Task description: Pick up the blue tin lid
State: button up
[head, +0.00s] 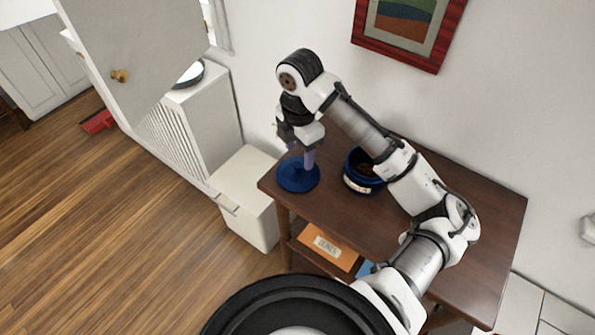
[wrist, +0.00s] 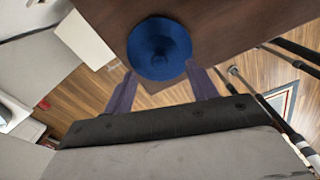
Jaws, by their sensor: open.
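The blue tin lid (head: 297,176) is a round, dark blue disc lying on the wooden table's left corner. In the wrist view the lid (wrist: 160,48) shows whole, with a raised round part in its middle, just past the fingertips. My gripper (head: 303,157) hangs over the lid in the head view, pointing down. In the wrist view my gripper (wrist: 160,74) is open, with one finger at each side of the lid's near edge and nothing held. I cannot tell whether the fingertips touch the lid.
A blue tin (head: 362,173) with dark contents stands on the table (head: 340,215), right of the lid. An orange box (head: 328,247) lies on the shelf below. A white bin (head: 246,190) stands left of the table. A framed picture (head: 434,45) hangs on the wall.

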aim_at(298, 164)
jog(key=shift+a+f+p, duration=0.1)
jog(key=shift+f+p, duration=0.85)
jog(key=shift+f, duration=1.75)
jog(key=shift+c, duration=0.5)
jog(key=shift+s, duration=0.1)
grip_shut()
